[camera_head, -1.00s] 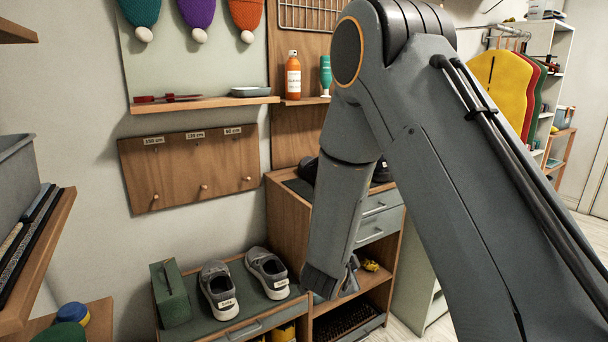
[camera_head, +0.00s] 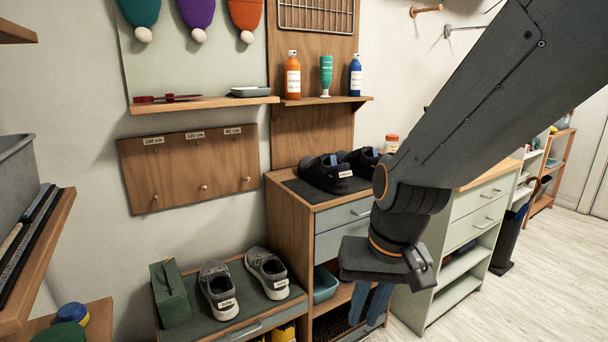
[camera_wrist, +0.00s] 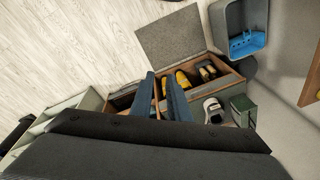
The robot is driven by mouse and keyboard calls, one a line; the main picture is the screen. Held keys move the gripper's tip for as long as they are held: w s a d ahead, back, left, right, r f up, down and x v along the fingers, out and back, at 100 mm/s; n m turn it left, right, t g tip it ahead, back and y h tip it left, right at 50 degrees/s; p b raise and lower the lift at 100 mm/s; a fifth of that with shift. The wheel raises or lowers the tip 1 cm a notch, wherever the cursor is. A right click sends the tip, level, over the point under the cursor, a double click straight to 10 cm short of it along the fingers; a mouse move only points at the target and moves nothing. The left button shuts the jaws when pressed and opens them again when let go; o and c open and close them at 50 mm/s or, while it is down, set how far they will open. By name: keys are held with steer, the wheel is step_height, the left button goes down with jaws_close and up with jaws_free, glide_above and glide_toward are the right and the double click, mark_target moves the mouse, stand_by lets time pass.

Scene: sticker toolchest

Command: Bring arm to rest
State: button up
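My gripper (camera_head: 370,302) points down at the end of my arm, in front of the wooden drawer cabinet (camera_head: 308,250) in the head view. Its two blue-grey fingers also show in the wrist view (camera_wrist: 161,82), standing apart with a gap between them. Nothing is held in that gap. The storage bench with an open compartment lies beyond the fingers in the wrist view. My arm comes in from the upper right of the head view and hides part of the cabinets.
Dark shoes (camera_head: 332,174) stand on the drawer cabinet, and grey shoes (camera_head: 218,290) on the low bench (camera_head: 188,333) beside a green box (camera_head: 170,292). Spray bottles stand on the wall shelf (camera_head: 325,101). A pale green cabinet (camera_head: 465,250) stands right. Floor (camera_head: 530,300) is clear at the lower right.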

steer(key=s+d+r+g+h+p, duration=0.1)
steer(key=s+d+r+p, duration=0.5)
steer(key=p, duration=0.7)
steer(key=shift+s+d+r, duration=0.15)
steer(key=shift+d+r, duration=0.9)
steer(key=shift+d, duration=0.4)
